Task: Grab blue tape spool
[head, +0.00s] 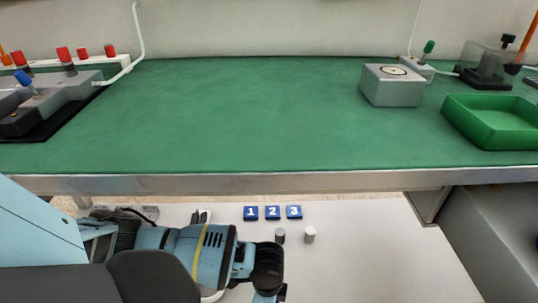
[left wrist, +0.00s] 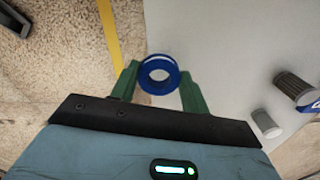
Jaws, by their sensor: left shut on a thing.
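The blue tape spool (left wrist: 145,78) is a small blue ring with an open centre in the left wrist view. My left gripper (left wrist: 159,76) has its two green fingers on either side of the spool and is shut on it. In the head view my left arm comes in from the left over the lower white surface (head: 370,245). Its end points down at the bottom edge, and the spool cannot be made out there. My right gripper is in neither view.
Three blue numbered tiles (head: 272,213) and two small cylinders, one dark (head: 280,236) and one white (head: 310,235), are on the white surface. The green-topped bench (head: 250,115) behind holds a grey box (head: 392,88) and a green tray (head: 490,139); its middle is clear.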

